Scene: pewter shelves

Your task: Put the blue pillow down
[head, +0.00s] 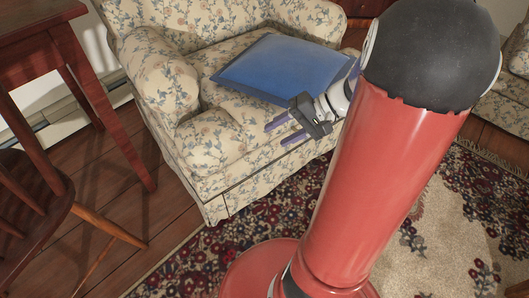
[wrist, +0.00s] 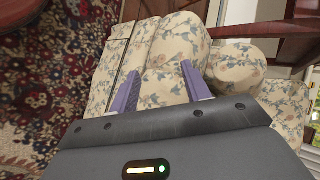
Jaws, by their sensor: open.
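The blue pillow (head: 283,68) lies flat on the seat of the floral armchair (head: 165,85) in the head view. Its right corner is hidden behind my arm. My gripper (head: 280,132) is just in front of the pillow, over the front part of the seat, with its two purple fingers apart and nothing between them. In the wrist view my open gripper (wrist: 158,88) points at the floral upholstery (wrist: 168,70). The pillow does not show in the wrist view.
A dark red wooden table (head: 75,60) and a wooden chair (head: 35,200) stand at the left. A patterned rug (head: 240,235) covers the floor before the armchair. Another floral seat (head: 505,100) is at the right edge. Bare floorboards (head: 100,170) show between table and armchair.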

